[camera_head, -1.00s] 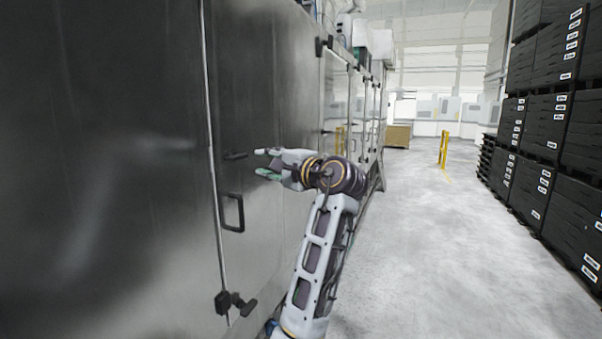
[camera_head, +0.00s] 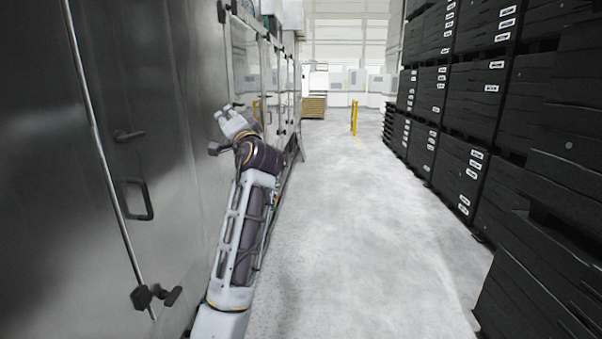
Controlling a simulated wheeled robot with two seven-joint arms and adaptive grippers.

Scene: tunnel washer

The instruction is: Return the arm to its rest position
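My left gripper (camera_head: 222,125) is raised at the end of my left arm, in front of the washer's steel side. Its pale fingers stand apart, and nothing shows between them. The forearm rises from the bottom edge, left of the middle, with the wrist bent toward the steel wall. The gripper appears clear of the door handle (camera_head: 140,200), which is to its lower left. My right gripper is not in view.
The washer's steel door (camera_head: 60,180), with a lever handle (camera_head: 128,135) and a latch (camera_head: 155,296), fills the left. Stacked black crates (camera_head: 470,150) line the right. The grey floor (camera_head: 345,230) between is open, with a yellow post (camera_head: 354,118) farther off.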

